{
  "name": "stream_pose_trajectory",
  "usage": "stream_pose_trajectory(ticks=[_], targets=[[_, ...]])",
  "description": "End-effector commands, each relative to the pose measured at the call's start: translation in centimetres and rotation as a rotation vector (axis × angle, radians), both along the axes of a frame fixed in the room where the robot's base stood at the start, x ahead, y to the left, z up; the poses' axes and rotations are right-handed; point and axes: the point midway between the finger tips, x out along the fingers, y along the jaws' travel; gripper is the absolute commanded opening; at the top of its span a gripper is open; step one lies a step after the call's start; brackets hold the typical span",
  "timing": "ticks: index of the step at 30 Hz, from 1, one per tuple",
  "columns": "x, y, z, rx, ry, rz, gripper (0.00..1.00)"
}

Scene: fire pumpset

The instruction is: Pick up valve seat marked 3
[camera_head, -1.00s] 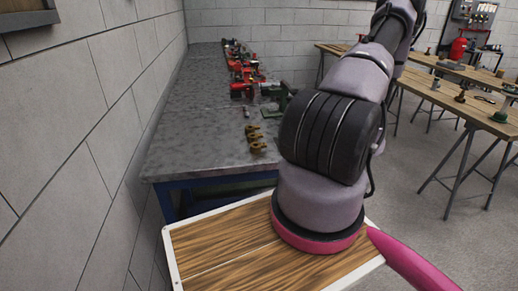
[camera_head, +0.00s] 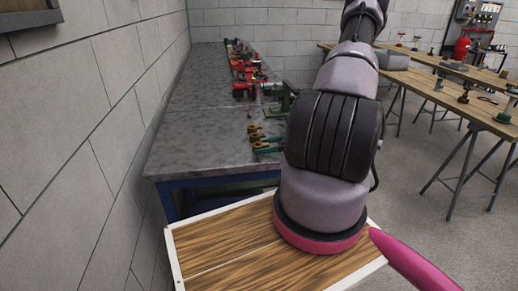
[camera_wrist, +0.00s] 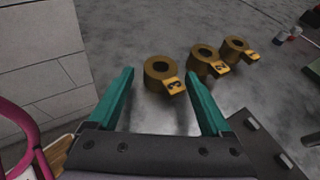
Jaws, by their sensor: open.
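Three brass, ring-shaped valve seats with yellow number tags lie in a row on the grey metal bench. In the wrist view the nearest seat (camera_wrist: 159,69) lies ahead of my gripper (camera_wrist: 161,74), between the lines of its two teal fingers. The middle seat (camera_wrist: 205,55) and the far seat (camera_wrist: 236,46) are to the right, outside the fingers. My gripper is open and empty. In the head view its teal fingers (camera_head: 262,146) show at the bench's near end, beside the seats (camera_head: 257,130).
The grey bench (camera_head: 190,125) runs along the left block wall (camera_head: 95,110). Red and green fittings (camera_head: 245,88) stand farther back on it. Its left side is clear. Wooden tables (camera_head: 470,105) with several parts stand at the right, across open floor.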

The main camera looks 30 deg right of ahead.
Motion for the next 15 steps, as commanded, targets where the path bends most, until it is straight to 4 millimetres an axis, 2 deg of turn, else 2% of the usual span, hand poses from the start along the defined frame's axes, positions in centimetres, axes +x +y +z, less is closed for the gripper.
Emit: stream_pose_trajectory(ticks=[6,15], targets=[[2.2,2.2,-0.2,0.0,0.0,0.001,0.83],[2.6,2.5,-0.5,0.0,0.0,0.0,0.83]])
